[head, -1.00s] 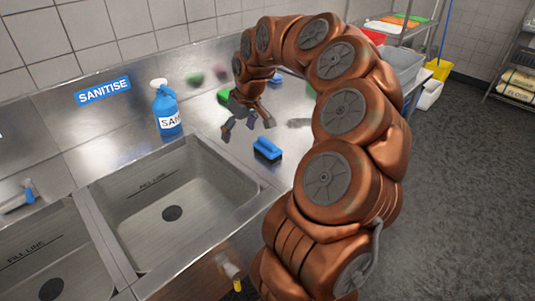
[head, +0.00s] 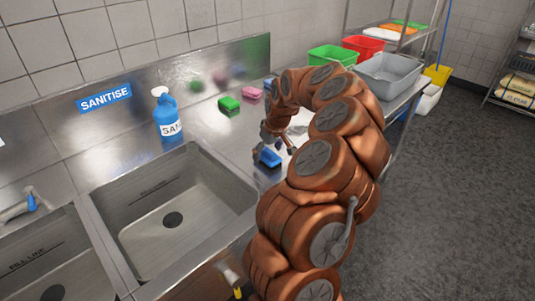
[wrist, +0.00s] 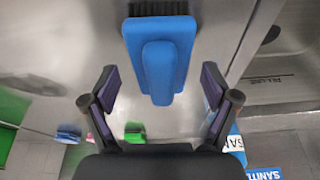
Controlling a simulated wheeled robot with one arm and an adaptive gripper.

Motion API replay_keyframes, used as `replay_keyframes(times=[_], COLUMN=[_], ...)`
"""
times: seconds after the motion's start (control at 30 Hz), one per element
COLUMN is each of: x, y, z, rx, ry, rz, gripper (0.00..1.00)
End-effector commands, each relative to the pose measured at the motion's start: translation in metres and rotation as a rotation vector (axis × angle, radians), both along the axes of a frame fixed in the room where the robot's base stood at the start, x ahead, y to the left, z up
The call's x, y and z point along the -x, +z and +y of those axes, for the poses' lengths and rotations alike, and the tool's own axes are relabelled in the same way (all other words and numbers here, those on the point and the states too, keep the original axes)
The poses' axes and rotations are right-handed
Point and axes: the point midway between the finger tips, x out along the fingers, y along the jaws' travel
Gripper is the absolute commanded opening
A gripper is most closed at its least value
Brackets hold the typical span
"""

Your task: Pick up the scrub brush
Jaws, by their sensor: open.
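The blue scrub brush (head: 270,157) rests on the steel counter, right of the sink. In the wrist view the blue brush (wrist: 158,48) lies ahead, between the lines of the two fingers, with its ridged handle toward me and dark bristles at the top edge. My gripper (wrist: 158,90) is open, with one finger on each side and nothing held. In the head view my gripper (head: 277,143) is just above and beside the brush, partly hidden by my arm. I cannot tell whether a finger touches the brush.
The sink (head: 170,205) is left of the brush. A blue sanitiser bottle (head: 166,113) stands behind it. A green block (head: 229,104) and a pink one (head: 252,92) sit farther back. Green (head: 331,56), red (head: 361,45) and grey (head: 388,72) bins are at the far right.

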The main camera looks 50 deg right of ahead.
Motion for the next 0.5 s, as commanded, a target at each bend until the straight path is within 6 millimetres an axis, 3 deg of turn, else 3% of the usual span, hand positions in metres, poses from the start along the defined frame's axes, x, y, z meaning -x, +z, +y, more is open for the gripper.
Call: replay_keyframes(times=[0.17, 0.37, 0.5], x=[-0.005, -0.006, -0.006], y=[-0.014, -0.016, -0.016], z=[0.0, 0.0, 0.0], rx=[-0.001, 0.001, 0.0], ry=[0.0, 0.001, 0.001], rz=[0.0, -0.002, -0.001], gripper=[0.86, 0.86, 0.75])
